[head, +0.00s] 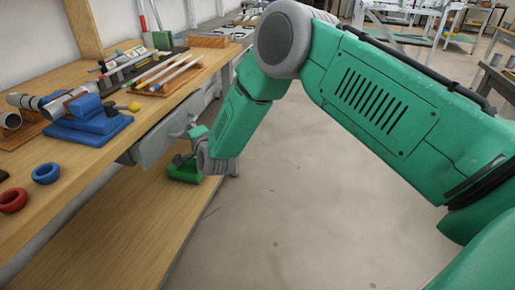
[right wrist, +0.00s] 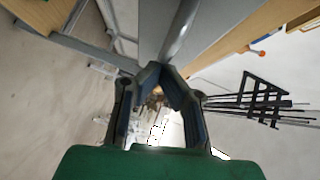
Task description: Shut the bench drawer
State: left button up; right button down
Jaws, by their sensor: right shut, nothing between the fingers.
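The bench drawer (head: 155,145) is grey and sits under the wooden bench top, with a light bar handle on its front. Its near end appears to stand out past the bench edge; how far it is open is hard to tell. My right gripper (head: 180,158) is low in front of the drawer, just below the handle, small and partly hidden by my wrist. In the right wrist view my right gripper (right wrist: 160,72) is shut and empty, its dark fingertips close to the grey drawer front (right wrist: 205,30) and its handle (right wrist: 181,32). Contact cannot be told. My left gripper is not in view.
The bench top (head: 75,205) holds a blue fixture (head: 90,125), a blue ring (head: 46,173), a red ring (head: 12,200) and a rack of rods (head: 165,75). A wooden lower shelf (head: 120,235) lies below. The floor to the right is open.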

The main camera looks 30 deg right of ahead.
aim_at(179, 123)
jog(key=shift+w+a+f+b, duration=0.1)
jog(key=shift+w+a+b, duration=0.45)
jog(key=shift+w+a, duration=0.6)
jog(key=shift+w+r, duration=0.2)
jog(key=shift+w, duration=0.05)
